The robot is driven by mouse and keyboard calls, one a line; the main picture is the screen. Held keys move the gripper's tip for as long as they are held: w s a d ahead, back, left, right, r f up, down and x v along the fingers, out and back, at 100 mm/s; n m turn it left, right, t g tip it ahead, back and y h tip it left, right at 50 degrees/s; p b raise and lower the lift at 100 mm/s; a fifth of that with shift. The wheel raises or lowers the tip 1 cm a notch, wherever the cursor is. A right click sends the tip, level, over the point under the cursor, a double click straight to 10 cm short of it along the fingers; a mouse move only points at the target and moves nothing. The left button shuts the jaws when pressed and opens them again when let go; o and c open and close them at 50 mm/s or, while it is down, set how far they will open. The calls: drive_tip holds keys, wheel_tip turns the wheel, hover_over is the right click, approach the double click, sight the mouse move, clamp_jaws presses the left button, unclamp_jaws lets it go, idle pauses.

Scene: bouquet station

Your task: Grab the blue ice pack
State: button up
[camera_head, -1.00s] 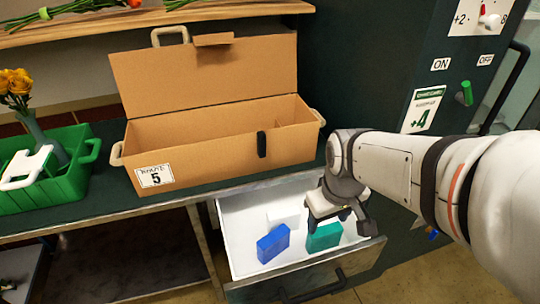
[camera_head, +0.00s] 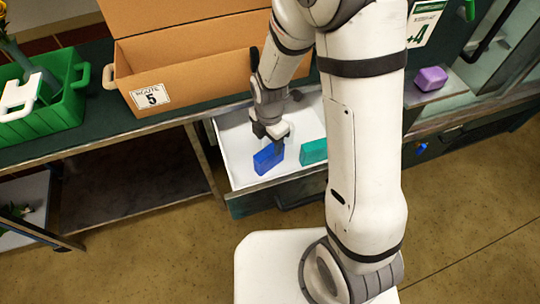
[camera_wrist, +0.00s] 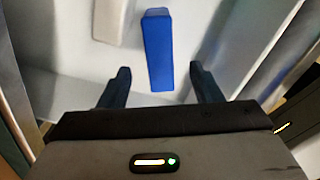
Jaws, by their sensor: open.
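The blue ice pack (camera_head: 267,160) stands in the white open drawer (camera_head: 236,150), near its front left. In the wrist view the blue ice pack (camera_wrist: 158,50) lies ahead of the gap between my fingers. My gripper (camera_head: 270,134) is over the drawer, just above and behind the blue pack. In the wrist view my gripper (camera_wrist: 160,88) is open, one finger to each side of the pack's near end, with nothing held. A teal pack (camera_head: 314,151) stands to the right of the blue one. A whitish block (camera_wrist: 113,20) shows beside it in the wrist view.
A cardboard box (camera_head: 190,80) marked 5 stands on the counter behind the drawer. A green crate (camera_head: 45,112) is at the left. A purple block (camera_head: 431,78) sits on a ledge at the right. The drawer walls are close around the packs.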

sight(269, 149)
wheel_tip(269, 149, down, 6)
drive_tip(key=shift+w+r, duration=0.1)
drive_tip(key=shift+r, duration=0.15)
drive_tip(key=c, duration=1.3)
drive_tip(key=shift+o, duration=0.2)
